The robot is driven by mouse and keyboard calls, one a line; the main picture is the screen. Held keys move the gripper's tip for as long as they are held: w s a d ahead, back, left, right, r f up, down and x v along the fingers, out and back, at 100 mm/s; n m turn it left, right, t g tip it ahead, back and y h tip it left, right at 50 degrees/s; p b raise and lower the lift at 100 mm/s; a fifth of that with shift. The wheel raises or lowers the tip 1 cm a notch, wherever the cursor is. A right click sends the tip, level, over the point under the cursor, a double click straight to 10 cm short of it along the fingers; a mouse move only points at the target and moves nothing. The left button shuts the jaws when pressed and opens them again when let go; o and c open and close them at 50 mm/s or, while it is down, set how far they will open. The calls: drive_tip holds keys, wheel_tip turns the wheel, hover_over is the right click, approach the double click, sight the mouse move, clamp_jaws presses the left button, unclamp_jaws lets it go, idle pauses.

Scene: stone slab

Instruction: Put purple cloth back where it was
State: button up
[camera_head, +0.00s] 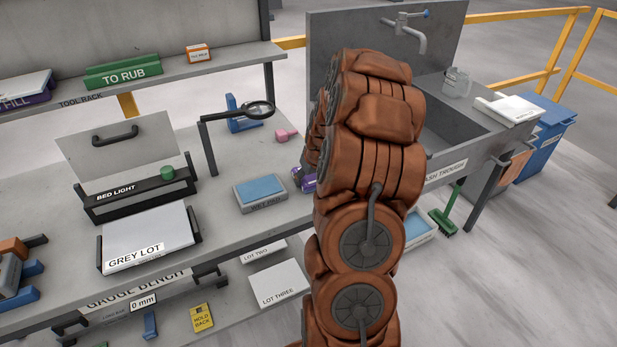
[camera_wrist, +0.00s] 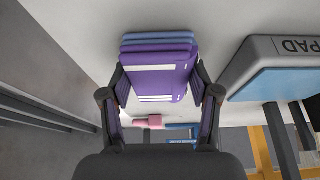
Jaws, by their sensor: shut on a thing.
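In the wrist view, my gripper (camera_wrist: 160,88) has its two fingers on either side of a folded purple cloth (camera_wrist: 158,82). Folded blue-grey and purple layers (camera_wrist: 158,40) show just beyond it; I cannot tell whether they belong to the same stack. In the head view, a small piece of purple (camera_head: 309,184) shows at the left edge of my arm, over the right end of the bench. My arm hides the gripper itself and most of that spot there.
A pad with a blue top (camera_head: 260,191) lies left of the purple. A pink item (camera_head: 287,135) and a magnifier (camera_head: 258,110) stand behind. The grey lot tray (camera_head: 150,238) is further left. A wash trough (camera_head: 455,135) is right of my arm.

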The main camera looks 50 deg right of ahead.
drive_tip(key=shift+f, duration=0.2)
drive_tip(key=o, duration=1.1)
drive_tip(key=shift+r, duration=0.1)
